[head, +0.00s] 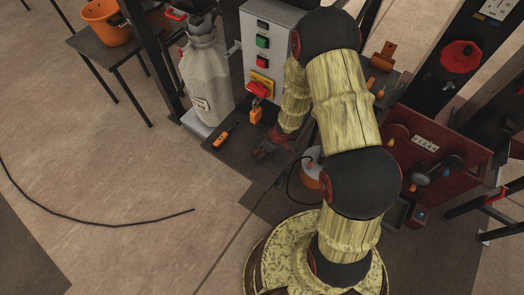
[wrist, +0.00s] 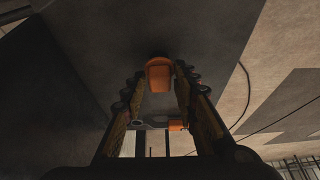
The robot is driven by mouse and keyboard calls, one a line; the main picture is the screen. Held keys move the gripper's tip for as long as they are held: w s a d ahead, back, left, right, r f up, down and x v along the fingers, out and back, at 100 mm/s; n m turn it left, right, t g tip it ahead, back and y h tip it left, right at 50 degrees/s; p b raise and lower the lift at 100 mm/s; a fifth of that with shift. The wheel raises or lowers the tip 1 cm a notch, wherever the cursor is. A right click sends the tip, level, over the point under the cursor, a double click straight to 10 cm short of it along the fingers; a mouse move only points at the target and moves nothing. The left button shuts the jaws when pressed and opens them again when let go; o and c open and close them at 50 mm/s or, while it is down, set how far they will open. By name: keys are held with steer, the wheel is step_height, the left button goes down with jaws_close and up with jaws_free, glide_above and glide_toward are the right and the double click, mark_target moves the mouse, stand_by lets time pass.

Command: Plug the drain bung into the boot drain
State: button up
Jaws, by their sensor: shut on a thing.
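My gripper (wrist: 158,82) is shut on an orange piece, which I take to be the drain bung (wrist: 158,74), between its two fingertips in the wrist view. The bung's far end points at a dark grey surface (wrist: 190,35), with a dark patch around it. I cannot tell whether it touches that surface or sits in a hole. In the head view my gripper (head: 268,150) is low over the dark plate by the grey cabinet, and the bung cannot be made out there. I cannot pick out the boot drain for certain in either view.
A grey control cabinet (head: 270,38) with an orange padlock (head: 256,113) stands behind my gripper. A whitish sack (head: 205,78) stands left of it. An orange-and-black item (head: 220,140) lies on the dark plate (head: 243,160). A red machine (head: 425,150) is at right. Floor at left is open, with a cable (head: 90,220).

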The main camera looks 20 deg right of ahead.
steer(key=shift+r, duration=0.1)
jaws_close()
steer(key=shift+r+p, duration=0.4)
step_height(320, 180, up, 3)
steer(key=shift+s+a+r+p, duration=0.1)
steer(key=shift+a+p, duration=0.05)
steer(key=shift+p, duration=1)
steer(key=s+a+r+p, duration=0.3)
steer(key=s+a+r, duration=0.5)
steer(key=a, duration=0.3)
steer(key=shift+r, duration=0.4)
steer(key=o, duration=0.6)
jaws_free()
steer(key=c, duration=0.5)
